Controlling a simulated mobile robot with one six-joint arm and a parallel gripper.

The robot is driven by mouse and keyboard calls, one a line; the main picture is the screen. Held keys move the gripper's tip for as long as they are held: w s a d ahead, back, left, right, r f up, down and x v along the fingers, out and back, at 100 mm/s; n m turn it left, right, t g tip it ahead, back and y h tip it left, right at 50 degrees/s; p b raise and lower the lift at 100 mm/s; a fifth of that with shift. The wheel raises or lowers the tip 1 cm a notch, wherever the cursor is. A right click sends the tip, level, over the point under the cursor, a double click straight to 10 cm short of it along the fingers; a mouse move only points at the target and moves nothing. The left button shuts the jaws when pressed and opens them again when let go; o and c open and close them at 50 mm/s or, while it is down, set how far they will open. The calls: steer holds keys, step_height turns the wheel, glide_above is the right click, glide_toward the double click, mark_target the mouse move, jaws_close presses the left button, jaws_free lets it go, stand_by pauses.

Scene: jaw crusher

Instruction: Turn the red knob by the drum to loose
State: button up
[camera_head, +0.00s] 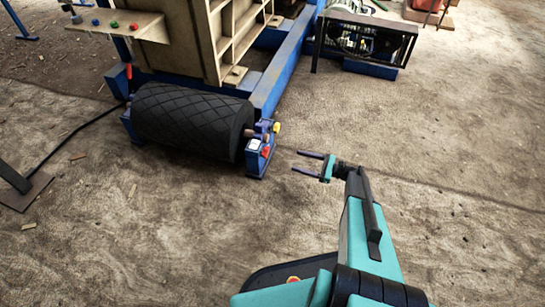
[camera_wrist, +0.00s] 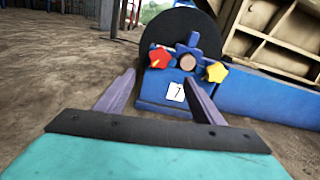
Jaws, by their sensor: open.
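The black drum (camera_head: 190,120) with a crossed-line surface lies in a blue frame at left centre in the head view. At its right end is a blue bracket (camera_head: 259,155) with a red knob (camera_head: 265,150) and a yellow knob (camera_head: 276,127). In the wrist view the red knob (camera_wrist: 160,57) is left of the shaft end and the yellow knob (camera_wrist: 217,72) is right of it. A white label marked 7 (camera_wrist: 176,92) sits below. My gripper (camera_head: 298,162) is open and empty, to the right of the bracket and apart from it. Its fingers (camera_wrist: 160,90) point toward the bracket.
A blue beam (camera_head: 280,75) runs back from the drum beside a wooden frame (camera_head: 225,40). A shelf with several coloured buttons (camera_head: 115,27) stands at upper left. A black-framed machine (camera_head: 365,42) stands at the back. The dirt floor around my gripper is clear.

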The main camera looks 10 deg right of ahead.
mark_target(268, 153)
steer(key=shift+w+a, duration=0.1)
steer(key=shift+a, duration=0.05)
steer(key=b+x, duration=0.3)
steer(key=x, duration=1)
steer(key=shift+w+a+b, duration=0.15)
steer(key=shift+a+b, duration=0.1)
steer(key=shift+b, duration=0.05)
steer(key=c, duration=1)
steer(key=shift+c, duration=0.2)
